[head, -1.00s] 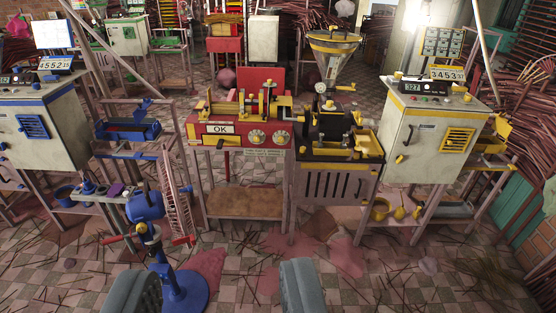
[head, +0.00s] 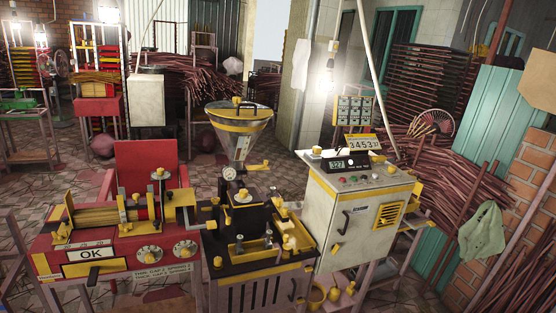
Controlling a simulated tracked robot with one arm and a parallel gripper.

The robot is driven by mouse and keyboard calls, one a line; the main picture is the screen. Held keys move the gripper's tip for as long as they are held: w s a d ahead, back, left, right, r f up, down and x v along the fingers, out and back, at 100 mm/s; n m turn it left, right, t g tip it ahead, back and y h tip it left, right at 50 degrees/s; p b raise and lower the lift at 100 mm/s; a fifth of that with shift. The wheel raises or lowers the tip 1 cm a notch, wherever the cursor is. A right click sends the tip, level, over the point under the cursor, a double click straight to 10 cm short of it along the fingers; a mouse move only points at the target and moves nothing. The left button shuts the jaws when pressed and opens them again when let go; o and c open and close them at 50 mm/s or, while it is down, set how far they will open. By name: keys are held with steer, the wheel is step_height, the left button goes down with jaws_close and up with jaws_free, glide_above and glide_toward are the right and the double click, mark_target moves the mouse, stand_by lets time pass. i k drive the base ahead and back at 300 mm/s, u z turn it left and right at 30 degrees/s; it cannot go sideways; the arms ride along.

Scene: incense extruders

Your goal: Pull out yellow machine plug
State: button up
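The yellow machine has a black and yellow body (head: 240,262) with a grey cone hopper (head: 240,145) above it and a round gauge (head: 229,174) beneath the hopper. To its right stands a pale control cabinet (head: 345,235) with yellow trim, a yellow vent and a display reading 327. A sign reading 3453 stands on top. A pale pole or cable (head: 370,60) comes down from above behind the cabinet. I cannot make out a plug for certain. My gripper is not in view.
A red machine (head: 120,250) with an OK sign stands directly left of the yellow one. Bundles of red sticks (head: 450,170) fill the right side behind the cabinet. A lit bulb (head: 326,82) hangs behind it. A green bag (head: 482,232) is near the brick wall at right.

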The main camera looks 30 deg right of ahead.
mark_target(315, 149)
steer(key=u, duration=0.1)
steer(key=i, duration=0.9)
steer(key=z, duration=1.9)
steer(key=i, duration=2.55)
steer(key=u, duration=0.3)
